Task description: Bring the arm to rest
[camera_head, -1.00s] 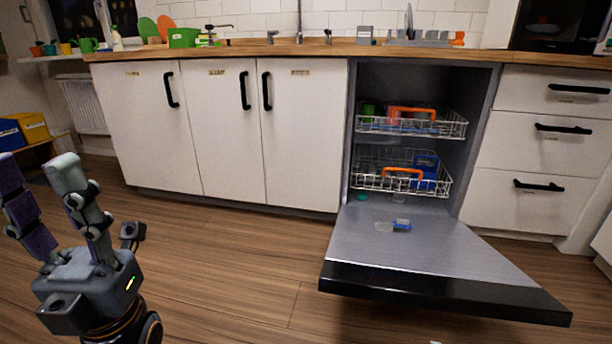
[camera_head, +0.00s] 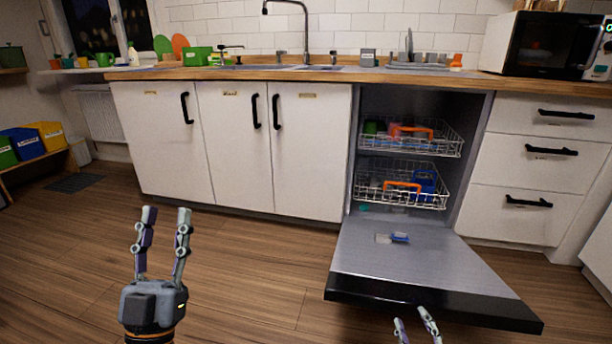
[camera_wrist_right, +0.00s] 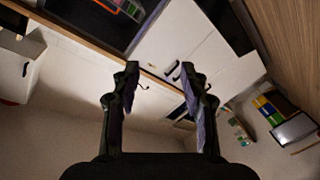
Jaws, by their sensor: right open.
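My left gripper (camera_head: 166,212) is at the lower left in the head view, pointing up over the wooden floor. Its two fingers are apart with nothing between them. Only the fingertips of my right gripper (camera_head: 412,320) show at the bottom edge, in front of the open dishwasher door (camera_head: 440,270). In the right wrist view my right gripper (camera_wrist_right: 159,75) has its fingers well apart and empty. The rest of both arms is out of view.
The dishwasher stands open with its upper rack (camera_head: 440,145) and lower rack (camera_head: 375,190) loaded. A small blue item (camera_head: 400,238) lies on the door. White cabinets (camera_head: 235,150) and drawers (camera_head: 540,165) flank it. Floor (camera_head: 250,270) between gripper and cabinets is clear.

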